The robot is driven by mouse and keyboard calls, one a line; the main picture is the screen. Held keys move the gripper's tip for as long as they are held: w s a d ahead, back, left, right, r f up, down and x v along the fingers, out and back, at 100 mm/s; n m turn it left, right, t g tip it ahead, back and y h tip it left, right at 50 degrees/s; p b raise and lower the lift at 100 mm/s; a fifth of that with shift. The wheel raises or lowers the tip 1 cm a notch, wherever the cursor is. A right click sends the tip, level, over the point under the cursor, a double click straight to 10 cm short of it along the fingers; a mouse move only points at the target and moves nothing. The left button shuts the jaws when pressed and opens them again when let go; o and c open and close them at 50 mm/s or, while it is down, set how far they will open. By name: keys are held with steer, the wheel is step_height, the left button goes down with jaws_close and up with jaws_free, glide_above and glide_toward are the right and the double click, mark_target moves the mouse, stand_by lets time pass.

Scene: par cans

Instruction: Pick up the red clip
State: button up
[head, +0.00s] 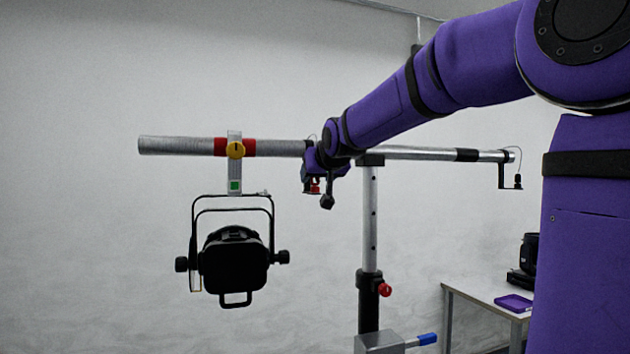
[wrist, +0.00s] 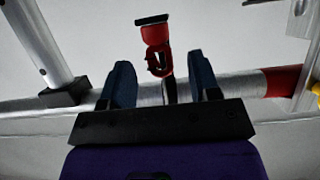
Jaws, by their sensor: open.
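The red clip (wrist: 154,36) shows in the wrist view, with a dark flat piece at its top end. It lies between the lines of the two fingers and reaches past their tips, with a gap on both sides. My gripper (wrist: 160,62) is open, its two dark blue fingers apart and nothing held. In the head view the red clip (head: 313,188) is a small patch just below the horizontal bar, beside my wrist. My arm's end covers that part of the bar, and the fingers are hard to make out there.
The horizontal bar (head: 180,146) rests on an upright stand (head: 369,220). A black par can (head: 235,262) hangs from the bar at left by a clamp (head: 235,180) over a red band. A table (head: 478,291) with a purple item stands at lower right.

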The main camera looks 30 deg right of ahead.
steer(key=shift+x, duration=1.75)
steer(key=shift+a, duration=0.1)
jaws_close()
steer(key=shift+r, duration=1.05)
steer(key=shift+s+a+r, duration=0.1)
steer(key=shift+s+r, duration=0.15)
steer(key=shift+r, duration=0.6)
steer(key=s+a+r, duration=0.1)
steer(key=s+a, duration=0.6)
steer(key=s, duration=0.6)
steer(key=shift+s+a, duration=0.2)
steer(key=shift+a, duration=0.15)
